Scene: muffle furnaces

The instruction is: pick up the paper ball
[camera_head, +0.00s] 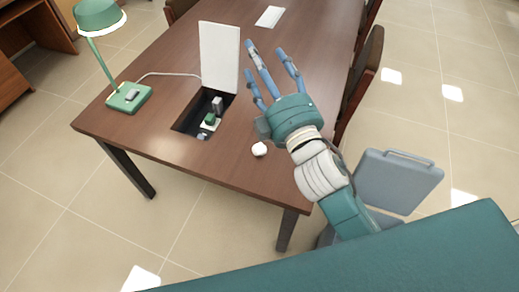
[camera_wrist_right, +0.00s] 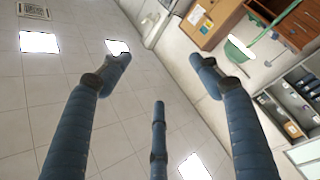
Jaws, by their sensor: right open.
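The white paper ball (camera_head: 259,149) lies on the brown table (camera_head: 165,110), near its front edge, to the right of the open hatch. My right gripper (camera_head: 268,62) is over the table, with its blue fingers spread and pointing away from me. It is open and empty. The ball is apart from the fingers, below and left of the gripper's palm in the head view. In the right wrist view the open fingers (camera_wrist_right: 158,85) show against the floor and furniture, and the ball is not seen there. My left gripper is not in view.
A dark hatch (camera_head: 188,126) with sockets has its white lid (camera_head: 220,57) standing up. A green lamp (camera_head: 128,97) stands at the table's left, its cable running to the hatch. Chairs (camera_head: 365,65) line the right side. A grey chair (camera_head: 400,180) stands front right.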

